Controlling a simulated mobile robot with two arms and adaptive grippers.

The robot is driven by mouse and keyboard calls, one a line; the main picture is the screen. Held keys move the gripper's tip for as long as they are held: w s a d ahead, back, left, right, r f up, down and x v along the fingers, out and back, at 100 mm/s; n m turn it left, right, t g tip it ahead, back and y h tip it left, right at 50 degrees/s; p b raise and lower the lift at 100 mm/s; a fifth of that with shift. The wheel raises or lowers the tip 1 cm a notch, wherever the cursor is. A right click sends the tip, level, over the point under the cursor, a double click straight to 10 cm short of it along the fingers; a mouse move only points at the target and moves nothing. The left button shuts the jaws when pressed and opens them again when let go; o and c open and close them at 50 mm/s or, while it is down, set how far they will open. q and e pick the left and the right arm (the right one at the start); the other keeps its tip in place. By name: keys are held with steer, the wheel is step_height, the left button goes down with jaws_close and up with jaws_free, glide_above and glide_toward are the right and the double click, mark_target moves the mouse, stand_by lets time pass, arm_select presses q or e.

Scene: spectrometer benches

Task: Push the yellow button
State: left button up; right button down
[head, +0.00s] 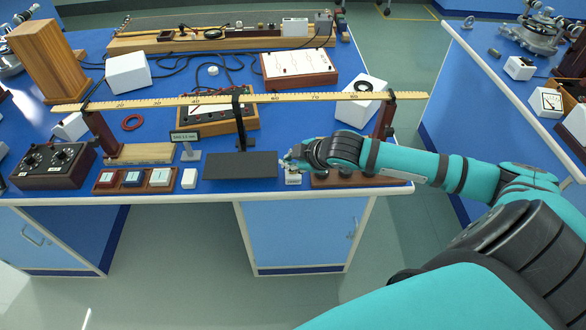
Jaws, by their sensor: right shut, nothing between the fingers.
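My right gripper (287,163) reaches in from the right, low over the front edge of the blue bench (217,191). It is shut and empty. A small white block (293,179) is just below its fingertips; I cannot tell if they touch, and its top is partly hidden. I make out no clearly yellow button. My left gripper is out of view.
A dark flat plate (240,166) lies left of my right gripper. A long yellow ruler (290,98) spans posts above the bench. A wooden base with dark knobs (345,173) lies under my right forearm. A small white block (189,179) stands alone near the edge.

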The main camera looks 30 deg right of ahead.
steer(key=shift+f, duration=0.15)
stand_by(0.3)
steer(key=shift+f, duration=0.25)
steer(key=shift+f, duration=0.5)
stand_by(0.8)
steer(key=shift+r+p, duration=0.9)
steer(key=shift+p, duration=0.35)
step_height(320, 180, up, 5)
steer(key=p, duration=0.5)
steer(key=shift+p, duration=0.4)
